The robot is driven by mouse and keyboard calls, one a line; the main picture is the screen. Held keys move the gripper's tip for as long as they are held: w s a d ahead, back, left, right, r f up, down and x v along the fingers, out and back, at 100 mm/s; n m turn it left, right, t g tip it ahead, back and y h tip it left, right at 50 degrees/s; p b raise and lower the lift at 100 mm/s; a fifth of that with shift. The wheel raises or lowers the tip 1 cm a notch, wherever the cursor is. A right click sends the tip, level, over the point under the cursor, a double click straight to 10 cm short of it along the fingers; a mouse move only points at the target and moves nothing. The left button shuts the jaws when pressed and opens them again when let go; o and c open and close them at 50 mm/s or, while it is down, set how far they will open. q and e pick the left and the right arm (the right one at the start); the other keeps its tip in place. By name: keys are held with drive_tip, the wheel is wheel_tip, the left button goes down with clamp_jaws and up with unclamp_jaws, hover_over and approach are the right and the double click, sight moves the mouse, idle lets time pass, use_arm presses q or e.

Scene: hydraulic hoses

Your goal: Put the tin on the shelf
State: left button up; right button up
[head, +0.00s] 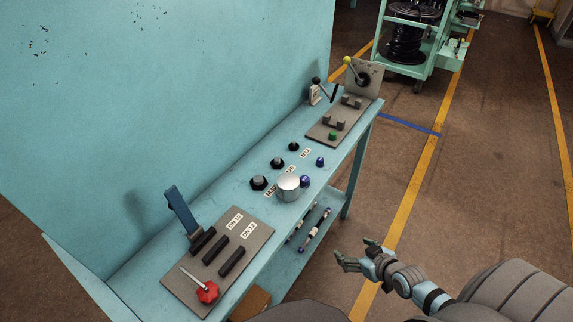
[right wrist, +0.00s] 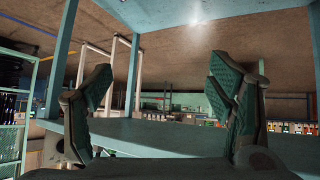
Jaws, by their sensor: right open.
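The tin (head: 288,187), a silvery cylinder, stands upright on the teal bench top (head: 228,190) near its front edge, beside a row of dark knobs. The shelf (head: 284,281) is the lower board under the bench top. My right gripper (head: 353,249) is open and empty, off the front of the bench, to the right of the shelf and apart from the tin. In the right wrist view its two fingers (right wrist: 160,85) are spread with nothing between them. That view faces a teal board, which looks like the shelf. My left gripper is not in view.
Two short hoses (head: 314,229) lie on the shelf, and a cardboard box (head: 251,303) sits below the bench's near end. A panel (head: 218,257) with a red knob and blue lever occupies the near bench top. A cart (head: 427,55) stands behind. Floor to the right is clear.

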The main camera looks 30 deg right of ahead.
drive_tip(key=w+a+r+n+t+y+p, duration=0.1)
drive_tip(key=w+r, duration=0.1)
drive_tip(key=r, duration=0.5)
drive_tip(key=w+a+r+t+y+p, duration=0.1)
drive_tip(key=w+a+r, duration=0.1)
drive_tip(key=r, duration=0.4)
drive_tip(key=n+t+y+p, duration=0.1)
drive_tip(key=n+y, duration=0.1)
approach(296, 187)
drive_tip(key=shift+y, duration=0.3)
drive_tip(key=x, duration=0.1)
drive_tip(key=b+x, duration=0.1)
drive_tip(key=x, duration=0.2)
drive_tip(key=shift+w+d+f, duration=0.25)
drive_tip(key=shift+w+d, duration=0.05)
drive_tip(key=shift+w, duration=0.05)
drive_tip(key=x, duration=0.8)
drive_tip(key=shift+a+f+b, duration=0.1)
drive_tip(key=shift+a+b, duration=0.05)
drive_tip(key=shift+b, duration=0.2)
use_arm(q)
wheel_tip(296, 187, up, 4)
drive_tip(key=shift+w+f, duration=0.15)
use_arm(e)
drive_tip(key=c, duration=1.4)
